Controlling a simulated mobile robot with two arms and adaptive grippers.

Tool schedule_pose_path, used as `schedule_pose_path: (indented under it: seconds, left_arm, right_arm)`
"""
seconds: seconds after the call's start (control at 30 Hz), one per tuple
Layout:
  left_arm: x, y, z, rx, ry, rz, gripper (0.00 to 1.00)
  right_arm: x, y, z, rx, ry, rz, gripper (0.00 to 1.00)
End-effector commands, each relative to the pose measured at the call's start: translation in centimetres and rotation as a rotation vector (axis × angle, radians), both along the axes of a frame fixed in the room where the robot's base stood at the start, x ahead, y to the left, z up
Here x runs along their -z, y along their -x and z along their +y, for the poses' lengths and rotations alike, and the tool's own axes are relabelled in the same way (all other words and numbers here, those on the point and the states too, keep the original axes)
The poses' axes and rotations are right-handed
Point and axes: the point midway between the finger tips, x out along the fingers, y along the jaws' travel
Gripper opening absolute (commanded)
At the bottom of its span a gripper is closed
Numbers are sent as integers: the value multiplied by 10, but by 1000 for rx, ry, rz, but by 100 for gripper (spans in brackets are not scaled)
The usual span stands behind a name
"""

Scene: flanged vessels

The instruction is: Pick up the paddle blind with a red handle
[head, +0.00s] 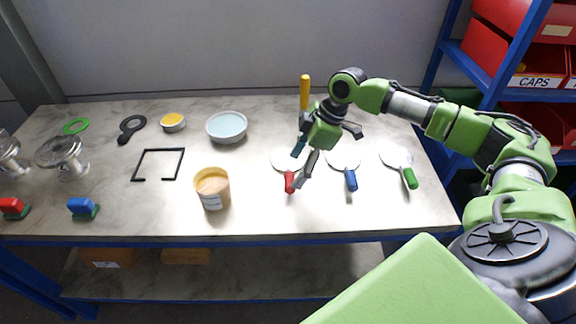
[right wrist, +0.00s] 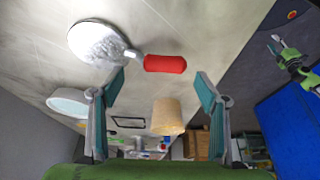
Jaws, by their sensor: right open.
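The paddle blind with a red handle (head: 289,182) lies on the bench; its pale round disc is partly hidden by my right gripper. In the right wrist view its red handle (right wrist: 166,63) lies crosswise just beyond and between the fingertips, with the grey disc to the left. My right gripper (head: 302,167) is open and empty, above this blind and apart from it. Its two fingers (right wrist: 160,86) also show in the right wrist view. My left gripper is out of the head view; a small green arm end (right wrist: 290,62) at the right wrist view's edge seems to be mine.
A blue-handled paddle (head: 351,181) and a green-handled paddle (head: 410,178) lie to the right. A yellow-handled tool (head: 304,92) is behind the gripper. A tub (head: 212,189), a pale bowl (head: 227,127) and a black frame (head: 158,150) are left. The bench front between has free room.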

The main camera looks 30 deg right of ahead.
Motion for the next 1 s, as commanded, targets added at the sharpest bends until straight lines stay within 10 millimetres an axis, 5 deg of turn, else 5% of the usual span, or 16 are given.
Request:
schedule_pose_path:
  seconds: [0.23, 0.4, 0.67, 0.9, 1.0]
  left_arm:
    - [-18, -26, -2, 0, 4, -36, 40]
    - [-19, -25, -2, 0, 4, -36, 40]
    - [-18, -19, -1, 0, 3, -26, 40]
    - [-18, -14, -1, 0, 1, -20, 40]
    - [-18, -14, -1, -1, 1, -20, 40]
  right_arm:
    - [25, -2, 18, -3, -1, 4, 68]
    - [44, -6, 23, -1, 0, 2, 68]
    - [47, -6, 23, 0, 0, 1, 68]
    - [47, -6, 23, 0, 0, 1, 7]
    - [45, -8, 23, 0, -1, -4, 7]
